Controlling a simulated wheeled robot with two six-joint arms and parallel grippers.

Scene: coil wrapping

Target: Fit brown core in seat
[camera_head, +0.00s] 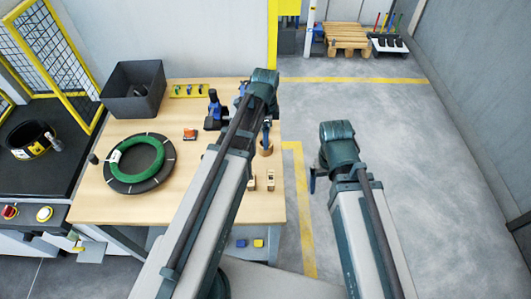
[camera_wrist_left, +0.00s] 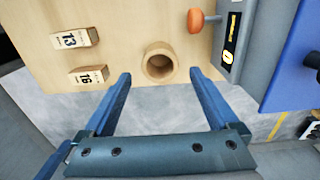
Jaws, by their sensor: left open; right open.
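The brown core (camera_wrist_left: 160,62) is a short hollow tube standing upright near the table edge, with its open top showing in the left wrist view. In the head view the core (camera_head: 266,150) is partly hidden by my left arm. My left gripper (camera_wrist_left: 160,77) is open, its two blue fingers spread either side of the core's near side, with nothing held between them. I cannot tell its height above the table. My right gripper (camera_head: 312,181) hangs over the floor, right of the table, with no object visible in it. I cannot pick out the seat for certain.
Blocks marked 13 (camera_wrist_left: 74,38) and 16 (camera_wrist_left: 89,75) lie left of the core. A grey device with an orange knob (camera_wrist_left: 196,20) stands right of it. The table (camera_head: 120,205) also holds a green coil (camera_head: 137,158) on a black ring and a dark bin (camera_head: 133,90).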

